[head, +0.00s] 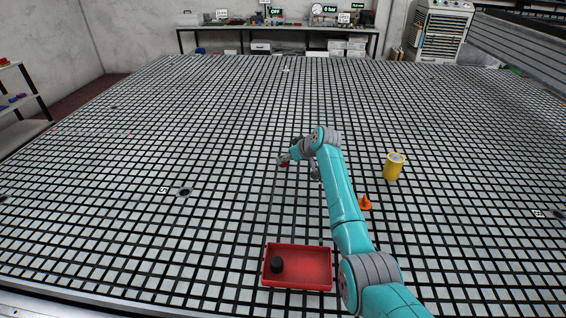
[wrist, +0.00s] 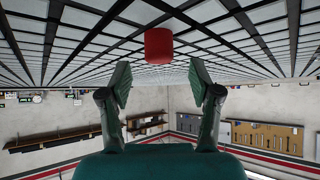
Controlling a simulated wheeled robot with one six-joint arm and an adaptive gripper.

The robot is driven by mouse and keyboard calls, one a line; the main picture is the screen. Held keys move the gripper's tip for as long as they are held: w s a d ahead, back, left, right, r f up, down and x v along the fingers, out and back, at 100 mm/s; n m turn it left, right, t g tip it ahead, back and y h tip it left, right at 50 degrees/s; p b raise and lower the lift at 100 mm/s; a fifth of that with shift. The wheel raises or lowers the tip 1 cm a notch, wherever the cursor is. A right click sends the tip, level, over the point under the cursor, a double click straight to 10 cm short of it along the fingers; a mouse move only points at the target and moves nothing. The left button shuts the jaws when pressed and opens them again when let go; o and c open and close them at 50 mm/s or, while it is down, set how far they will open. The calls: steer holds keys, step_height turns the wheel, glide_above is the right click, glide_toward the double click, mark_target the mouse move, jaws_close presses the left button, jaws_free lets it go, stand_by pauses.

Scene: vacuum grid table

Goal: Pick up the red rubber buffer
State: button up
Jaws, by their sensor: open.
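The red rubber buffer (wrist: 159,46) stands on the grid table (wrist: 75,45) in the wrist view, which is upside down. It is a short red cylinder. My gripper (wrist: 160,78) is open, with one finger to each side of the line to the buffer. The buffer appears just beyond the fingertips, and nothing is held. In the head view my gripper (head: 284,158) is low over the middle of the table, and a small red patch of the buffer (head: 284,165) shows by it, mostly hidden.
A red tray (head: 318,287) with a black cylinder (head: 277,265) in it sits at the front. A yellow container (head: 393,168) and an orange cone-like piece (head: 365,203) stand right of my arm. A dark round fitting (head: 184,192) lies to the left. The table beyond is mostly clear.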

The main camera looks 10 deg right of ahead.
steer(key=shift+x, duration=2.1)
steer(key=c, duration=1.1)
